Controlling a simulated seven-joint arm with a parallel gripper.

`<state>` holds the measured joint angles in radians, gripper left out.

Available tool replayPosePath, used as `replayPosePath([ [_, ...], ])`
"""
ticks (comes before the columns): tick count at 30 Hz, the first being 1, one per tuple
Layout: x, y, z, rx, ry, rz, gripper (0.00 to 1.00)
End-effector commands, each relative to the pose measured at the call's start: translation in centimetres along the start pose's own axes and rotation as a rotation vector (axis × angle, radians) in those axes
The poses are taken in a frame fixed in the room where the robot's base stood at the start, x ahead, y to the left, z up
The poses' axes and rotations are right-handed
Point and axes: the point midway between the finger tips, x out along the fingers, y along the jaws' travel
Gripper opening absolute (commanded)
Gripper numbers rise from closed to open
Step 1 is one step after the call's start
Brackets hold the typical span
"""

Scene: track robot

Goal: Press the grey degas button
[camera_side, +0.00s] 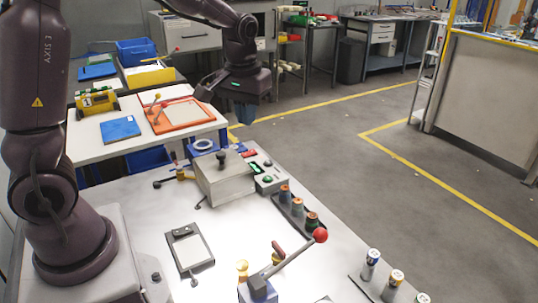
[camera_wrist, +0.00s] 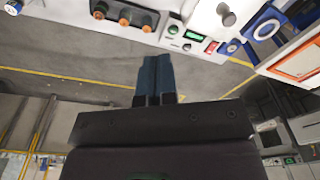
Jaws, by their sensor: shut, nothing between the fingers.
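A control panel with a green button (camera_side: 267,179), a lit green display (camera_side: 255,167) and a red display (camera_side: 249,154) sits on the bench beside a grey box (camera_side: 222,180). In the wrist view the panel's green button (camera_wrist: 173,29), green display (camera_wrist: 193,35) and red display (camera_wrist: 212,46) show along the top. I cannot pick out the grey degas button for certain; the buttons are small. My gripper (camera_side: 246,112) hangs high above the far end of the panel, touching nothing. Its blue fingers (camera_wrist: 156,58) are shut together and empty, with floor behind them in the wrist view.
A black knob (camera_side: 222,156) stands up from the grey box. A rack of orange-topped jars (camera_side: 298,208) and a red-balled lever (camera_side: 320,235) lie nearer. Air around the gripper is clear.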

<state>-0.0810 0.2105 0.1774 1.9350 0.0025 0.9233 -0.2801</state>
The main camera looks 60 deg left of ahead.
Motion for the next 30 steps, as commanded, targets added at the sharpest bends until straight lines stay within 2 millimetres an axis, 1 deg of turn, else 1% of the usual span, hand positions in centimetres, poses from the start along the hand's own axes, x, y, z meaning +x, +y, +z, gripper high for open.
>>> replayPosePath([
  [1, 1.4, -0.3, -1.5, -0.055, -0.015, -0.024, 0.0],
  [3, 2.9, -0.7, -3.5, -0.138, -0.023, -0.054, 0.0],
  [5, 4.4, -1.1, -5.2, -0.212, -0.027, -0.081, 0.0],
  [9, 8.0, -2.2, -8.9, -0.393, -0.017, -0.149, 0.0],
  [12, 10.3, -3.0, -11.4, -0.529, 0.009, -0.194, 0.0],
  [15, 11.9, -3.5, -13.9, -0.675, 0.059, -0.222, 0.0],
  [17, 12.0, -3.5, -15.3, -0.762, 0.1, -0.222, 0.0],
  [19, 11.0, -3.2, -16.7, -0.852, 0.147, -0.201, 0.0],
  [21, 10.2, -3.0, -17.3, -0.922, 0.172, -0.183, 0.0],
  [25, 10.3, -2.9, -17.2, -1.004, 0.176, -0.18, 0.0],
  [30, 10.2, -2.9, -17.2, -1.028, 0.178, -0.178, 0.0],
])
